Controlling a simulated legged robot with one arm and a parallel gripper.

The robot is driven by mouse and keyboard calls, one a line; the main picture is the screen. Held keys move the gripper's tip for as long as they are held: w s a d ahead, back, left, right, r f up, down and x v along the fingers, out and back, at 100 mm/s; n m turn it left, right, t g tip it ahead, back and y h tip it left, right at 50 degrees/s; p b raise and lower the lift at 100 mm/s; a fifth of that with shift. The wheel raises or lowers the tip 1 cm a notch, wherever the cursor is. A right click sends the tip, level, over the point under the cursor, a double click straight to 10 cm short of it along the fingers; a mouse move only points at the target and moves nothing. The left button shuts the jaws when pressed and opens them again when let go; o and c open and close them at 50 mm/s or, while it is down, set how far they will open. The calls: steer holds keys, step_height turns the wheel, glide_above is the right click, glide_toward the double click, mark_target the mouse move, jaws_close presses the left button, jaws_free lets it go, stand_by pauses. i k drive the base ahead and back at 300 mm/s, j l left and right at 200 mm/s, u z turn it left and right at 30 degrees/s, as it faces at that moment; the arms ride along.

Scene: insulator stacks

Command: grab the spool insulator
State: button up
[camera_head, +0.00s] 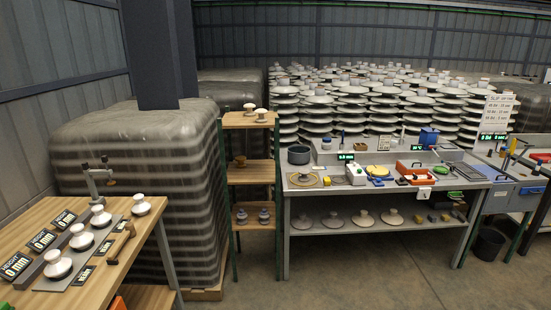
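No label marks which piece is the spool insulator, and the small pieces are hard to tell apart. Two grey, waisted, spool-like pieces stand on the lowest shelf of a wooden rack; one is the left piece (242,216), the other the right piece (264,215). A small brown piece (240,160) stands on the middle shelf. Two pale-topped pieces, a left one (249,108) and a right one (261,114), stand on the top shelf. Several white insulators, one of them a front insulator (58,264), stand on the wooden table at left. My gripper is not in view.
The wooden table (150,222) fills the lower left. A wrapped pallet (140,150) stands behind it, left of the rack (252,172). A metal workbench (385,188) with tools stands right of the rack. Open concrete floor (340,275) lies in front.

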mark_target(304, 171)
steer(key=i, duration=1.8)
steer(key=i+j, duration=0.15)
steer(key=i, duration=0.35)
steer(key=i+j, duration=0.15)
steer(key=i, duration=0.3)
steer(key=i+j, duration=0.15)
steer(key=i, duration=0.35)
steer(key=l+z, duration=0.05)
